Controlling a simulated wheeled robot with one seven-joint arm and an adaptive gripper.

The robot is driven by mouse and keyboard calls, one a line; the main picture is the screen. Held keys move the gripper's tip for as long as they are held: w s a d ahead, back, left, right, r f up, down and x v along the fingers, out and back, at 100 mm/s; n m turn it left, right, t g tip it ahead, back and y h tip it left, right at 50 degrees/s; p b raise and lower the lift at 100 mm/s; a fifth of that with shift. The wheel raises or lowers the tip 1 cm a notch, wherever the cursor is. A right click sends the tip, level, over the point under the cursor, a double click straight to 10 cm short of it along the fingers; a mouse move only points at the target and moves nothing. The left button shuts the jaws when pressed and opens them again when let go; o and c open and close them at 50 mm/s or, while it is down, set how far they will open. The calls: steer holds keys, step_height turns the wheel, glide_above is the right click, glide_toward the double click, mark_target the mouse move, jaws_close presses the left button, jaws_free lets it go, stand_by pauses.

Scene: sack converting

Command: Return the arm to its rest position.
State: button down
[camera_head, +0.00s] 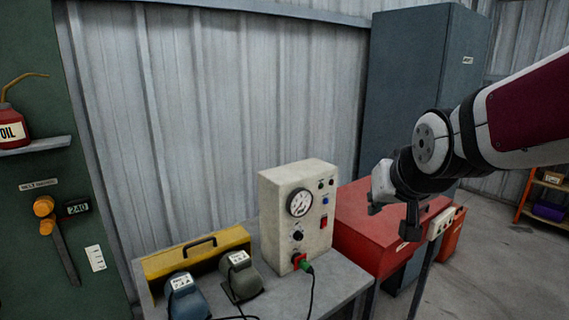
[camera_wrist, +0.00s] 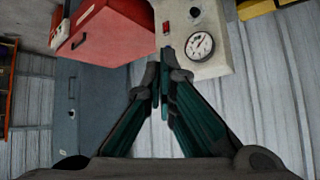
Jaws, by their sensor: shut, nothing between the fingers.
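My gripper (camera_head: 391,213) is in the head view at the right of the middle, on the arm that reaches in from the right edge. It hangs in front of the red box and to the right of the white control box. In the wrist view its two fingers (camera_wrist: 160,92) come together at their tips, shut and with nothing between them. Beyond the fingertips the wrist view shows the control box and the red box.
A white control box (camera_head: 283,238) with a gauge stands on the grey bench (camera_head: 344,287). A red box (camera_head: 349,232) is right of it. A yellow case (camera_head: 167,262) and two pedal-like units are left. A tall blue-grey cabinet (camera_head: 411,88) stands behind. Open floor (camera_head: 504,270) shows right.

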steer(key=s+d+f+g, duration=0.1)
steer(key=s+g, duration=0.1)
steer(key=s, duration=0.9)
steer(key=s+d+f+g, duration=0.1)
steer(key=s+g, duration=0.1)
steer(key=s, duration=0.9)
steer(key=shift+s+f+n, duration=0.3)
steer(key=shift+n, duration=0.1)
